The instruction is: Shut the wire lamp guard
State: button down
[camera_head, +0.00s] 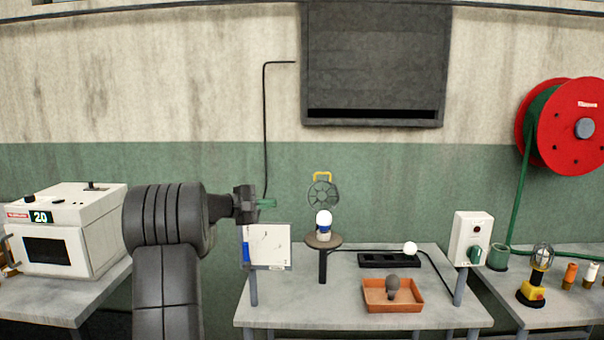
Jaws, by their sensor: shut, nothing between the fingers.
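The wire lamp guard (323,192) is a dark round wire cage with a yellow handle (321,175) on top. It stands raised and open behind and above a white bulb (323,218). The bulb sits upright in a blue and white base on a small round brown stand (312,241), and is uncovered. My gripper (272,203) has green fingertips, points right and is shut and empty. It is left of the guard at about its height, apart from it in the picture.
A whiteboard (268,241) stands below my gripper. The table also holds an orange tray (390,308) with a grey bulb, a black strip (376,260) with a white bulb, and a switch box (471,238). A caged yellow lamp (531,294) stands at right.

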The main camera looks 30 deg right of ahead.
aim_at(323, 188)
jog(key=i+l+z, duration=0.1)
jog(key=i+z, duration=0.15)
jog(key=i, duration=0.6)
jog(key=i+z, duration=0.3)
jog(key=i, duration=0.6)
